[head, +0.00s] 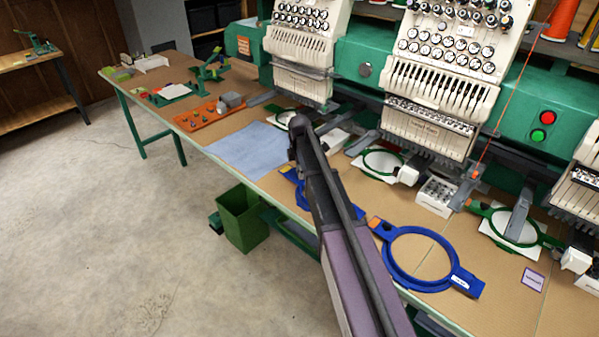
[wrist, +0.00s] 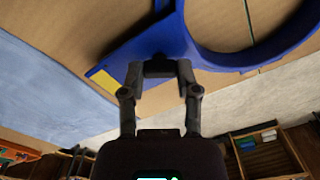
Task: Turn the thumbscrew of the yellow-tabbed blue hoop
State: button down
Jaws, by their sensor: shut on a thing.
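The yellow-tabbed blue hoop (head: 303,197) lies near the table's front edge in the head view, partly hidden behind my arm. In the wrist view the hoop (wrist: 168,34) fills the top, with its yellow tab (wrist: 104,82) left of my fingers and its round opening to the right. My gripper (wrist: 160,68) is at the blue end piece of the hoop, its fingers closed in on a small part there. The thumbscrew itself is hidden between the fingertips. In the head view the fingers are hard to make out.
A second blue hoop with an orange tab (head: 421,262) lies right of my arm. A blue cloth (head: 246,148) lies to the left. Embroidery machines (head: 440,60) with green hoops stand behind. A green bin (head: 243,217) stands below the table (head: 505,295).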

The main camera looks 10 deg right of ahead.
jog(key=shift+c, duration=1.6)
grip_release()
jog(key=shift+m, duration=0.3)
